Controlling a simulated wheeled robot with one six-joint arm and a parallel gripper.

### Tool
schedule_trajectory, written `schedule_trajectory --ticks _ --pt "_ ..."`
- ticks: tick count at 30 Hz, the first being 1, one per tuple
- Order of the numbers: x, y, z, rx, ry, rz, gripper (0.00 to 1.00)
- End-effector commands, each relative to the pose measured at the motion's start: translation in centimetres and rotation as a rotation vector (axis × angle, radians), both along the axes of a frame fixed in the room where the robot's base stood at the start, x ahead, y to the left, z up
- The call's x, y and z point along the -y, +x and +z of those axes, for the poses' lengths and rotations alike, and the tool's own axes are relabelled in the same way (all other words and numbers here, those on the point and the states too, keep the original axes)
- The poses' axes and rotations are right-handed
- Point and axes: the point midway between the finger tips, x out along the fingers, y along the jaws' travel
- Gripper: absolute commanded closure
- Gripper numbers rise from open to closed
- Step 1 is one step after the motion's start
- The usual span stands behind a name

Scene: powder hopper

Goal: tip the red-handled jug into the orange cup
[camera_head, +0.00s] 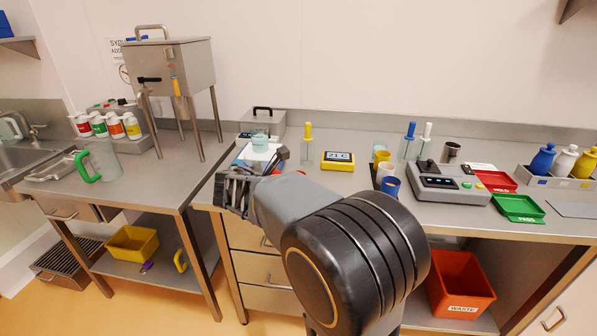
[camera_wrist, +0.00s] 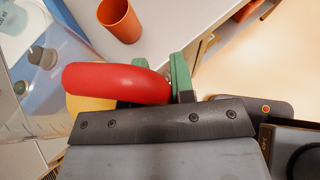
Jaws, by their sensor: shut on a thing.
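The jug's red handle (camera_wrist: 115,82) lies between the green-padded fingers of my gripper (camera_wrist: 155,90) in the wrist view. My gripper is shut on it. The clear jug body (camera_wrist: 35,90) is at the left of that view, partly cut off by the frame. The orange cup (camera_wrist: 120,18) stands on the counter beyond the handle, close to the counter edge and apart from the jug. In the head view my gripper (camera_head: 238,190) is at the front edge of the middle counter. There the jug and the cup are mostly hidden by my arm, and I cannot tell them clearly.
A green-handled jug (camera_head: 100,160) stands on the left table. A steel hopper (camera_head: 170,65) stands on legs behind it. A yellow device (camera_head: 338,160), blue cup (camera_head: 390,187) and grey instrument (camera_head: 447,183) are on the counter to the right. A gap separates the two tables.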

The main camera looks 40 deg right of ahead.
Motion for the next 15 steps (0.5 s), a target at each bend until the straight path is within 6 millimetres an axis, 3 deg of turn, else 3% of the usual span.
schedule_trajectory --ticks 1,15 --pt "0.1 0.0 0.7 0.003 0.022 -0.001 1.00" --pt "1.3 0.1 0.7 -0.007 0.258 -0.001 1.00"
